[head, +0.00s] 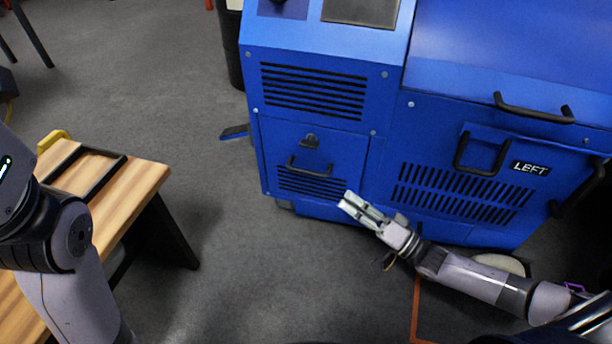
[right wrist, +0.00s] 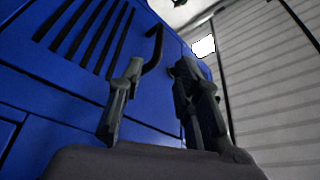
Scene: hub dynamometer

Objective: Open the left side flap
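The left side flap (head: 540,160) is on the right of the blue machine in the head view. It carries a LEFT label and a black handle (head: 482,153), and looks closed. My right gripper (head: 352,207) is in front of the machine's lower part, left of and below the flap, with its fingers pointing left. Its fingers are apart and empty; the gap also shows in the right wrist view (right wrist: 160,85). A black handle (right wrist: 154,48) on the blue surface is seen beyond the fingers there, not gripped. My left gripper is out of view.
A front door with a black handle (head: 309,168) sits left of the flap. Another handle (head: 535,108) is above the flap. A wooden bench (head: 140,180) stands at the left, beside my left arm. The grey floor between bench and machine is clear.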

